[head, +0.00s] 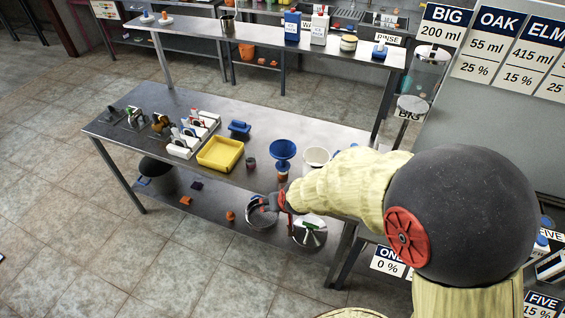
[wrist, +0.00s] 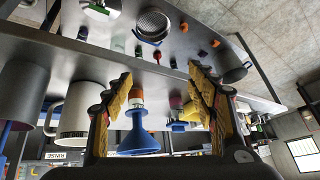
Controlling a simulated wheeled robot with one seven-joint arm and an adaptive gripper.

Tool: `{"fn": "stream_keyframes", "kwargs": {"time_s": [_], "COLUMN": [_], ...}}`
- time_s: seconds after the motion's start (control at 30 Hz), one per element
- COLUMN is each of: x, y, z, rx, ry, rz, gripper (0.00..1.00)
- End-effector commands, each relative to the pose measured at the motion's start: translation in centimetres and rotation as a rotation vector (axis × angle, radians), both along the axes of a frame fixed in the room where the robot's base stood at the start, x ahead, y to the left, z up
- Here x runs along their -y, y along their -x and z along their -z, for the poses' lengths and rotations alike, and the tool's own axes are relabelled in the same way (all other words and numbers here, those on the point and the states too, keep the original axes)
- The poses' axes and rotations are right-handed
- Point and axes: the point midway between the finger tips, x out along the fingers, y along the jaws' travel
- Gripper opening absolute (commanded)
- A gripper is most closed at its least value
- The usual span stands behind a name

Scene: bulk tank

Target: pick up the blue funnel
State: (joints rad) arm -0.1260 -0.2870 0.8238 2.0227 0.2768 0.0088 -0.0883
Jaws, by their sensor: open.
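The blue funnel (head: 283,149) stands upright, wide mouth up, on a small orange-and-white container (head: 282,170) near the right part of the steel table. In the wrist view, which shows the scene upside down, the funnel (wrist: 138,142) appears between my two fingers, closer to the left one. My gripper (head: 270,203) is at the table's front edge, nearer the camera than the funnel. In the wrist view my gripper (wrist: 160,92) is open, with nothing held between the yellow-padded fingers. The two do not appear to touch.
A white mug (head: 316,158) stands just right of the funnel. A small dark jar (head: 251,164) and a yellow bin (head: 220,154) stand to its left. A raised shelf (head: 260,34) runs behind the table.

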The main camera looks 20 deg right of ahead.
Motion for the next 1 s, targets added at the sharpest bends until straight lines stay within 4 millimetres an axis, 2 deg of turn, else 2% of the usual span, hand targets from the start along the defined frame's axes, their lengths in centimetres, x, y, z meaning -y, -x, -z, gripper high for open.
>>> {"fn": "stream_keyframes", "kwargs": {"time_s": [0.03, 0.13, 0.23, 0.33, 0.5, 0.57, 1.0], "x": [0.3, 1.3, 2.8, 4.1, 5.5, 5.7, 6.3], "y": [-1.7, -5.1, -7.9, -9.9, -11.6, -12.0, -16.3], "z": [1.9, 3.3, 3.1, 1.8, -0.7, -1.1, 0.5], "rx": [0.052, 0.188, 0.326, 0.446, 0.574, 0.591, 0.599], "ry": [0.01, 0.04, 0.079, 0.119, 0.163, 0.169, 0.171], "rz": [0.02, 0.069, 0.115, 0.151, 0.186, 0.19, 0.192], "gripper": [0.58, 0.58, 0.58, 0.58, 0.58, 0.58, 0.58]}}
